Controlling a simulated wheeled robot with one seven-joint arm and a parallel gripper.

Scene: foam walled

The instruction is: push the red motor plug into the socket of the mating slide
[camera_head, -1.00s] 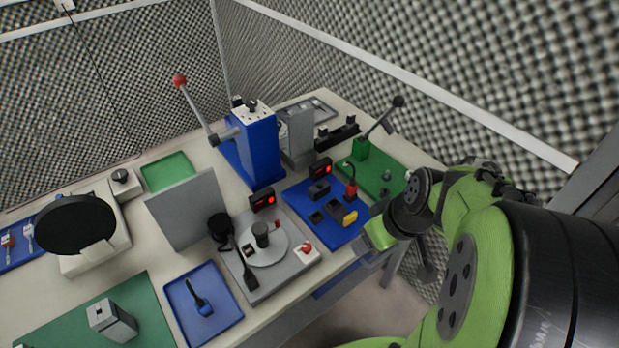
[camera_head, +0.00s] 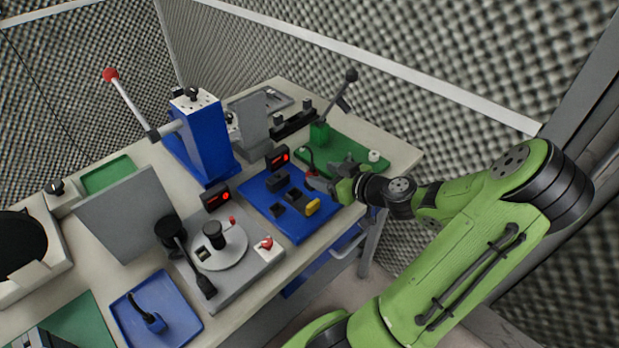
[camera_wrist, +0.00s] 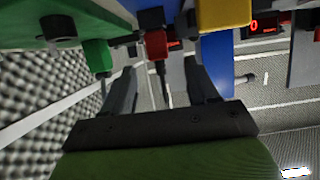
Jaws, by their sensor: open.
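The red motor plug (camera_head: 312,173) stands at the right back part of the blue board (camera_head: 262,196), with a dark cable rising from it. In the wrist view the red plug (camera_wrist: 156,44) shows beyond and between the two fingers. My gripper (camera_head: 333,174) is open beside the plug, on its right; in the wrist view its spread fingers (camera_wrist: 160,76) have nothing clearly between them. Dark blocks (camera_head: 278,182) and a yellow block (camera_head: 313,207) sit on the blue board. I cannot tell which part is the mating slide, and its socket is not clear.
A green board (camera_head: 350,150) with a black-knobbed lever lies behind my gripper. A red-lit display (camera_head: 277,158) stands at the blue board's back edge. A blue press (camera_head: 200,140) stands to the left, and a grey turntable fixture (camera_head: 222,245) at the front left.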

